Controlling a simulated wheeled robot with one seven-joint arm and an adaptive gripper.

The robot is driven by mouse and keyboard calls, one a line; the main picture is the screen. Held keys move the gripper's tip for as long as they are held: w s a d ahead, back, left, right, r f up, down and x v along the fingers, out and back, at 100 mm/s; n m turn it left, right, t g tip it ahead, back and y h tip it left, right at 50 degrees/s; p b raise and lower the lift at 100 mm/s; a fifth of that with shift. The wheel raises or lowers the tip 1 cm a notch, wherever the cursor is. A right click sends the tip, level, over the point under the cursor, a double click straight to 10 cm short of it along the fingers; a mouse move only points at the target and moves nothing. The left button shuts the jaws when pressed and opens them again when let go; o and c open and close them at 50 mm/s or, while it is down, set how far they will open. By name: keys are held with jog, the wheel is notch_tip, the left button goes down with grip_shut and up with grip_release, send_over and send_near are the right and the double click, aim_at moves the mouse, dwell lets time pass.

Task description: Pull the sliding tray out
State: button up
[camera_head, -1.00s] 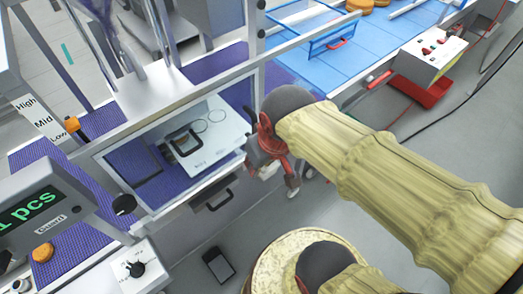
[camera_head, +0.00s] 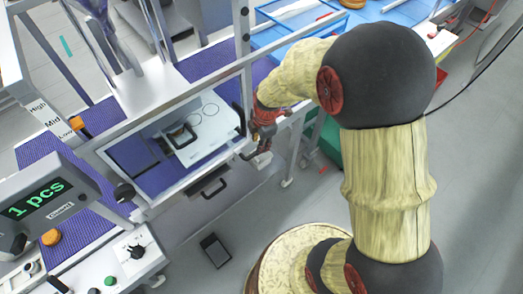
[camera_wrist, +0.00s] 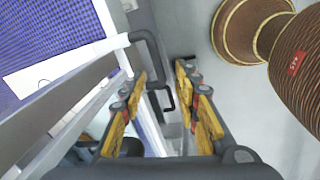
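The sliding tray appears to be the shallow drawer (camera_head: 200,182) low on the front of the white-framed machine, though I cannot be sure. Its black handle (camera_head: 215,189) sticks out from the front. My gripper (camera_head: 247,154) is right of and above this handle in the head view, apart from it, its fingers small there. In the wrist view, my gripper (camera_wrist: 163,75) is open and empty. A black handle (camera_wrist: 168,100), likely the tray's, shows beyond and between the fingers. Most of the tray's inside is hidden.
A second dark handle (camera_wrist: 146,45) stands on the frame, close to the left finger. A white plate (camera_head: 203,130) with a black grip lies inside the enclosure. A dark flat object (camera_head: 215,250) lies on the grey floor. My arm covers much of the right side.

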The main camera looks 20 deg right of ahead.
jog(key=shift+w+a+f+n+b, duration=0.1)
jog(key=shift+w+f+n, duration=0.25)
jog(key=shift+f, duration=0.95)
jog(key=shift+w+a+f+n+b, duration=0.1)
jog(key=shift+w+f+n, duration=0.3)
jog(key=shift+f, duration=0.85)
jog(key=shift+w+a+f+n+b, duration=0.15)
jog(key=shift+f+n, duration=0.3)
jog(key=shift+f, duration=0.85)
jog(key=shift+d, duration=0.1)
jog(key=shift+c, duration=1.3)
grip_shut()
